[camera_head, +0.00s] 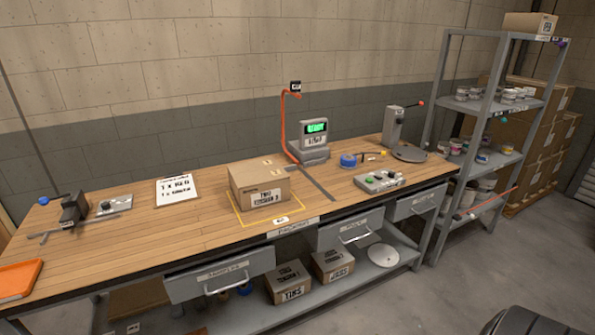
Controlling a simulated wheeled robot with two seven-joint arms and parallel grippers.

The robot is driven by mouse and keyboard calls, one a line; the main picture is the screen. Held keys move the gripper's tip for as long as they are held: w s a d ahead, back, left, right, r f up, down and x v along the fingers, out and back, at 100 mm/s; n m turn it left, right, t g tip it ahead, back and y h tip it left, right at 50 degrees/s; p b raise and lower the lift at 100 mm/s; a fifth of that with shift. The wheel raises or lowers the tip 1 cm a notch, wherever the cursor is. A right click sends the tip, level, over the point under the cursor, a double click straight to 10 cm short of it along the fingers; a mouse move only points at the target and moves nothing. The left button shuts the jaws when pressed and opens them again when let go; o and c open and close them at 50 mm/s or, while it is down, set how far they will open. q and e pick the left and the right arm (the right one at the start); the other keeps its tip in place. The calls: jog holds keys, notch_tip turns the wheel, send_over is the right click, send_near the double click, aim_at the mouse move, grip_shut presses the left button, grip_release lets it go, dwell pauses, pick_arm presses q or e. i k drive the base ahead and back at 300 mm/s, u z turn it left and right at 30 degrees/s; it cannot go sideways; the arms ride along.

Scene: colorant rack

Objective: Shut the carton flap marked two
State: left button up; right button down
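A brown cardboard carton (243,199) sits on the wooden workbench inside a yellow marked outline. A white label on its front face appears to read "two" on its upper line; the lower line is too small to read surely. Its top looks flat, with small pale marks near the back and right edges. I cannot tell from this distance whether any flap stands slightly raised or which flap carries a mark. Neither of my grippers is in view.
A scale with a green display (315,127) stands behind the carton. A grey button box (380,181) lies to its right, a white sign (177,191) to its left. An orange tray (18,280) is at the left edge. Drawers (220,278) run below.

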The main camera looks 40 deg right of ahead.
aim_at(270, 174)
jog(key=z, duration=0.35)
jog(key=k, duration=0.4)
jog(key=z, duration=0.95)
jog(key=i, duration=1.75)
jog(key=u, duration=0.75)
